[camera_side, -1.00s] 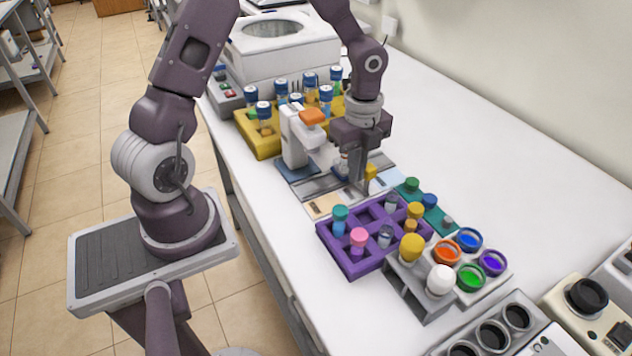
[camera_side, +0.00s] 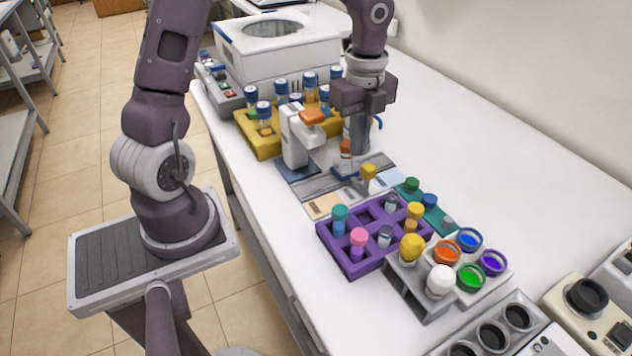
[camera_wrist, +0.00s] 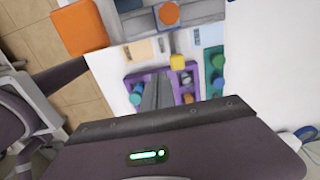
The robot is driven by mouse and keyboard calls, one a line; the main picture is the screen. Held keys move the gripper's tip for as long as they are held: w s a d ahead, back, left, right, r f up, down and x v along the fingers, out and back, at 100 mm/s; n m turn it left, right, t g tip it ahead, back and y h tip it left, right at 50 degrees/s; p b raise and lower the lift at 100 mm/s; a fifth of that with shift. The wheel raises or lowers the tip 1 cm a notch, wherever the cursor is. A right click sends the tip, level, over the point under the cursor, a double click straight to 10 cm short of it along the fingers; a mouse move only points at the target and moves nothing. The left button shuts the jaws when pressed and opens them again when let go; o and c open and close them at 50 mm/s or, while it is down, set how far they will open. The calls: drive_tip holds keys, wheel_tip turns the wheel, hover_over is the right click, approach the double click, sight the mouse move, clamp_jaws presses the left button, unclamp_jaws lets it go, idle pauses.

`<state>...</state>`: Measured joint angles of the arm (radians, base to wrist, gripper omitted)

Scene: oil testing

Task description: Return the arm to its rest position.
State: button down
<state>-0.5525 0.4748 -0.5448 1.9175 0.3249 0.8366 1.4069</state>
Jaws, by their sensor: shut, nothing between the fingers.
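My gripper (camera_side: 356,142) hangs above the bench over the grey station with the printed cards, and its fingers are shut and empty. In the wrist view the shut fingers (camera_wrist: 157,98) point toward the purple rack. A bottle with an orange-brown cap (camera_side: 345,149) stands on the station just below my gripper, and its round cap also shows in the wrist view (camera_wrist: 168,13). A yellow-capped piece (camera_side: 368,173) stands on the station's near side, apart from the fingers.
A white device with an orange top (camera_side: 294,140) stands close on the left. The yellow rack (camera_side: 258,146) of blue-capped vials and a white centrifuge (camera_side: 280,58) are behind it. The purple rack (camera_side: 350,266) and several colour pots lie nearer.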

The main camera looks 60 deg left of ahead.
drive_tip(key=shift+r, duration=0.1)
drive_tip(key=s+d+r+n+t, duration=0.2)
drive_tip(key=s+r+n, duration=0.4)
drive_tip(key=s+n, duration=0.3)
drive_tip(key=s+d+r+n+t, duration=0.3)
drive_tip(key=s+r+n, duration=0.4)
drive_tip(key=s+n, duration=0.2)
drive_tip(key=shift+s+d+t, duration=0.3)
drive_tip(key=shift+s+d, duration=0.05)
drive_tip(key=shift+s, duration=0.6)
